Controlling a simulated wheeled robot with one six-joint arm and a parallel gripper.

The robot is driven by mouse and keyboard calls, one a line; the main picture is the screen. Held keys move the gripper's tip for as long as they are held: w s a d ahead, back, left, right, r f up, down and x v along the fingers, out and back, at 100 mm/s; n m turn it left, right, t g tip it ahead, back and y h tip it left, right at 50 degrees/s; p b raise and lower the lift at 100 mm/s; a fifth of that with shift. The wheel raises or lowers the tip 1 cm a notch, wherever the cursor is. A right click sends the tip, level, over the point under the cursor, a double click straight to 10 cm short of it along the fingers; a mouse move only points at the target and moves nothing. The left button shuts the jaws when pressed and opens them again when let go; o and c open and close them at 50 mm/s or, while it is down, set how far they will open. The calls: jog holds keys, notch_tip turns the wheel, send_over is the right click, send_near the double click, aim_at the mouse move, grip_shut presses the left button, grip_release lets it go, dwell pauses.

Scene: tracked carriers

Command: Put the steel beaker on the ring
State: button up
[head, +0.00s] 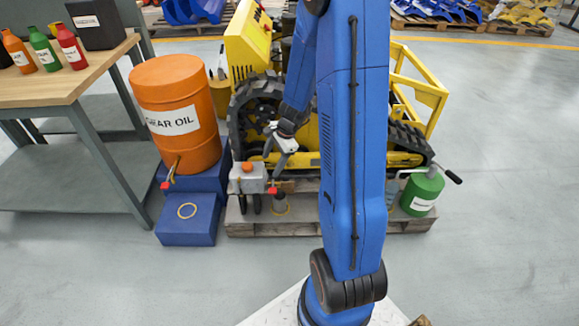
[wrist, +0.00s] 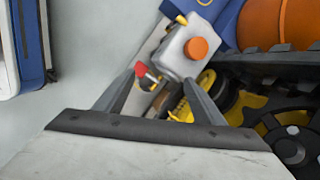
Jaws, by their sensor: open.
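A small grey cup that looks like the steel beaker (head: 279,204) stands on the pallet below a red-tipped tap, in front of the yellow tracked machine. I cannot make it out clearly in the wrist view. The yellow ring (head: 187,210) lies bare on top of the low blue step, left of the pallet; part of it shows at the top edge of the wrist view (wrist: 204,2). My gripper (head: 274,165) is open above the pallet, over the cup and a grey tank. In the wrist view nothing is seen held between the fingers (wrist: 163,92).
The grey tank (head: 248,178) with an orange cap stands close left of the cup. An orange gear oil drum (head: 178,113) stands behind the step. A green can (head: 422,193) is at the pallet's right end. A workbench (head: 60,85) is left. The front floor is clear.

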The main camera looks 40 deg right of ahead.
jog(key=s+a+r+n, duration=0.5)
jog(key=r, duration=0.4)
jog(key=s+a+r+n, duration=0.4)
jog(key=s+a+r, duration=0.1)
jog(key=r, duration=0.3)
jog(key=s+a+r+n+t+h, duration=0.1)
jog(key=s+r+n, duration=0.4)
jog(key=s, duration=0.4)
jog(key=s+a+r+n+t+h, duration=0.1)
jog(key=s+r+n, duration=0.3)
jog(key=s, duration=0.5)
jog(key=shift+r+n+h, duration=0.4)
jog(key=shift+n+h, duration=0.1)
jog(key=shift+s, duration=0.1)
